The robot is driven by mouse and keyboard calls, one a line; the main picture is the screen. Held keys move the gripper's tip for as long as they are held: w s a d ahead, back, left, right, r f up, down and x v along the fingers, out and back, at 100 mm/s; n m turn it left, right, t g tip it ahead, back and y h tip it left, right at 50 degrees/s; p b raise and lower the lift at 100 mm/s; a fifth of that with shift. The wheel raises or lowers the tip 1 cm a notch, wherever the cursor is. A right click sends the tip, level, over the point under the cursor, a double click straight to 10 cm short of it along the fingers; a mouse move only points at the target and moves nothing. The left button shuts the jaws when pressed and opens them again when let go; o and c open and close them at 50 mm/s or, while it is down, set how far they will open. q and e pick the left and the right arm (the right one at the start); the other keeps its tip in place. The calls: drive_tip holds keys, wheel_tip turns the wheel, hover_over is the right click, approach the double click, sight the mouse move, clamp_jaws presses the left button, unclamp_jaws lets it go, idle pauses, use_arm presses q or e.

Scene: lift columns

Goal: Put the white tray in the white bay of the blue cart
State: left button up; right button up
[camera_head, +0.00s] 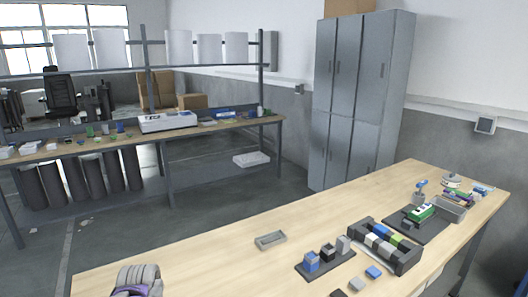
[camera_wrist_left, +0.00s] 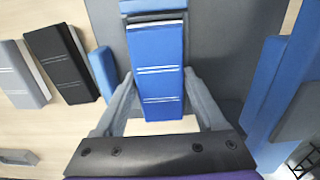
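A white tray-like container (camera_head: 251,159) lies low under the right end of the far bench; I cannot tell if it is the task's tray. I cannot make out a blue cart with a white bay in either view. My left gripper (camera_wrist_left: 158,73) shows in the left wrist view with its grey fingers apart. A long blue piece with white lines (camera_wrist_left: 159,70) lies in line between the fingers; no clear grip on it shows. In the head view only a grey and purple part of my arm shows at bottom left. My right gripper is not in view.
The near table (camera_head: 210,257) holds a small grey tray (camera_head: 270,241), a dark stand with blocks (camera_head: 325,263), a dark sectioned holder (camera_head: 402,262) and a grey bin (camera_head: 450,208). Its left half is mostly clear. Grey lockers (camera_head: 358,100) stand behind.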

use_arm(q)
drive_tip(key=shift+c, duration=0.4)
drive_tip(key=shift+r+p, duration=1.9)
drive_tip(key=shift+r, duration=1.15)
